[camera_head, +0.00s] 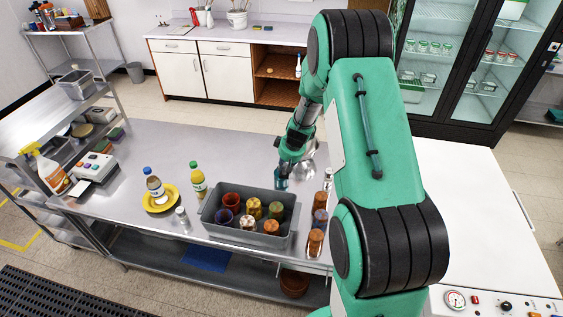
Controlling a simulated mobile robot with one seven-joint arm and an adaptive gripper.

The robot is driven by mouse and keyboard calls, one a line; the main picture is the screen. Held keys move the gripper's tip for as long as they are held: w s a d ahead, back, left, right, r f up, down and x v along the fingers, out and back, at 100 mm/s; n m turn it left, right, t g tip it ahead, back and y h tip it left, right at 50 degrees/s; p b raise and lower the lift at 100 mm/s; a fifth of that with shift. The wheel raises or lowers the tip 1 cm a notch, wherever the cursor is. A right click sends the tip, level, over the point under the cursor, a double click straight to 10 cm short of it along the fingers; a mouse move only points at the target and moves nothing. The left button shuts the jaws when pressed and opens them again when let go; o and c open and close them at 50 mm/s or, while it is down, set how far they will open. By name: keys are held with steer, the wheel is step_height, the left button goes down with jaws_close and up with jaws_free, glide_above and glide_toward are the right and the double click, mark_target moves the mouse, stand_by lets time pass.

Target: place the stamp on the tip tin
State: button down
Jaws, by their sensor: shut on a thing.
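My gripper (281,183) is over the right part of the steel counter, behind the grey bin. It is shut on a small blue-grey thing, too small and too much covered by the fingers to make out as the stamp for certain. A shiny metal object (309,167) is just right of the gripper, partly hidden by my arm; I cannot tell whether it is the tip tin. No other thing is clearly the stamp or the tip tin. My arm hides the counter's right end.
A grey bin (222,230) of several cups stands at the counter's front. Left of it are a yellow plate (174,204) with a bottle, a yellow bottle (198,183) and a shaker (182,217). Stacked cups (315,242) stand right of it. The counter behind is mostly clear.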

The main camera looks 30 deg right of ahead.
steer(key=w+d+p, duration=0.1)
steer(key=w+d, duration=0.1)
steer(key=w, duration=0.4)
steer(key=shift+w+d+f, duration=0.15)
steer(key=shift+d+f, duration=0.15)
steer(key=shift+d, duration=0.05)
steer(key=shift+f, duration=0.15)
steer(key=shift+f+p, duration=0.5)
steer(key=shift+f, duration=1.15)
steer(key=shift+f, duration=0.15)
steer(key=c, duration=1.5)
jaws_free()
steer(key=shift+o, duration=0.2)
steer(key=shift+r, duration=0.2)
